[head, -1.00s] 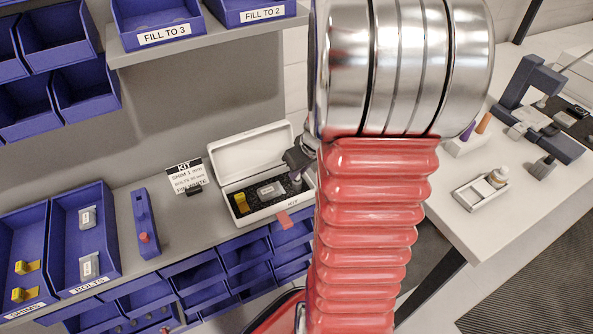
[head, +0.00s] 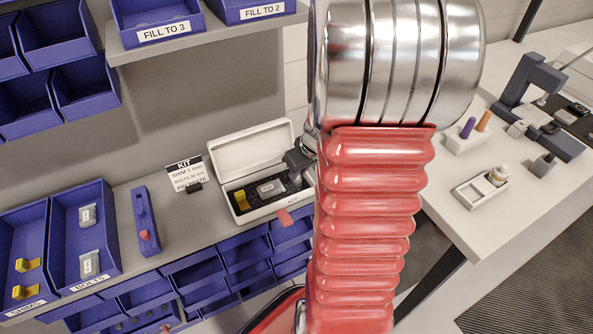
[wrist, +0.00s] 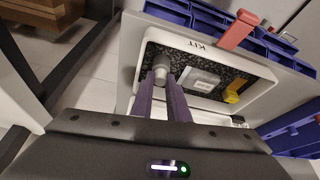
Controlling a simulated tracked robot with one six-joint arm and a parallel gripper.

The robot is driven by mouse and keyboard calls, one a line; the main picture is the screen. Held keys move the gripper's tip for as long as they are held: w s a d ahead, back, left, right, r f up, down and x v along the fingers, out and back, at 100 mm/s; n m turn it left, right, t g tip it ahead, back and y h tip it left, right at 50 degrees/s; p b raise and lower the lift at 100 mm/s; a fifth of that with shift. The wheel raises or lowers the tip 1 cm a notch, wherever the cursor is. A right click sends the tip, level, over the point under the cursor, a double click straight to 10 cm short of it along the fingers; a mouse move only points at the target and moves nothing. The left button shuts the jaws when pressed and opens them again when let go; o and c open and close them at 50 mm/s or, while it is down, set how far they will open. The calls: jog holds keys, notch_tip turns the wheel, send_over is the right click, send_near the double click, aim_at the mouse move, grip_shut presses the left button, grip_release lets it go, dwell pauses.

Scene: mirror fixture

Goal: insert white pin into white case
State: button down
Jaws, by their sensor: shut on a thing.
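The white case (head: 272,211) stands open on the grey bench in the head view, its lid tipped back. Inside are black foam, a yellow part (head: 242,200) and a grey-white labelled block (head: 270,188). My gripper is shut on the white pin (wrist: 161,69), a short pale cylinder at the fingertips in the wrist view. The purple fingers (wrist: 165,86) are over the end of the case (wrist: 196,39) away from the yellow part. In the head view, my arm hides the fingertips and the pin. I cannot tell whether the pin's lower end is in the foam or above it.
A kit card (head: 187,175) stands left of the case, and a blue tool with a red knob (head: 145,222) lies further left. A red tab (head: 285,217) is at the case's front. Blue bins line the bench's front. A white table (head: 490,215) is at right.

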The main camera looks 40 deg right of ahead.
jog(key=c, duration=1.6)
grip_release()
jog(key=shift+c, duration=0.2)
jog(key=shift+o, duration=0.3)
jog(key=o, duration=0.4)
jog(key=shift+c, duration=0.2)
jog(key=shift+r, duration=0.1)
jog(key=shift+s+r, duration=0.1)
jog(key=shift+r, duration=2.85)
